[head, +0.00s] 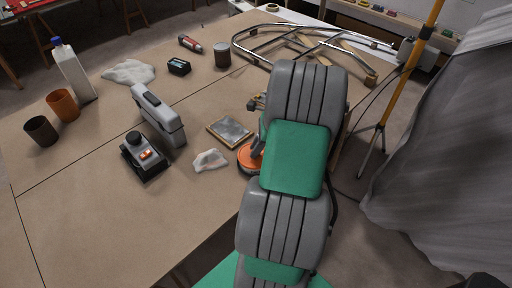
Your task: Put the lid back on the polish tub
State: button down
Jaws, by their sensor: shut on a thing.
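An orange round lid (247,160) shows at the right edge of the table, left of my arm. Its right part is hidden by my arm. My gripper (257,148) is mostly hidden behind my own arm links; a grey part of it shows right at the orange lid, and it is shut on the lid. I cannot make out the polish tub for certain; whether it is under the lid or behind my arm is hidden. A small dark grey cylinder (222,55) stands farther back on the table.
A framed grey pad (229,131) and a crumpled rag (209,160) lie close left of the lid. A grey case (159,115) and a black device (144,157) stand farther left. A metal tube frame (300,42) lies at the back right. A yellow stand (408,75) is beyond the edge.

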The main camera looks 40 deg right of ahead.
jog(key=c, duration=1.2)
grip_release()
jog(key=shift+o, duration=0.3)
jog(key=o, duration=0.4)
notch_tip(320, 180, up, 7)
jog(key=p, duration=0.8)
grip_shut()
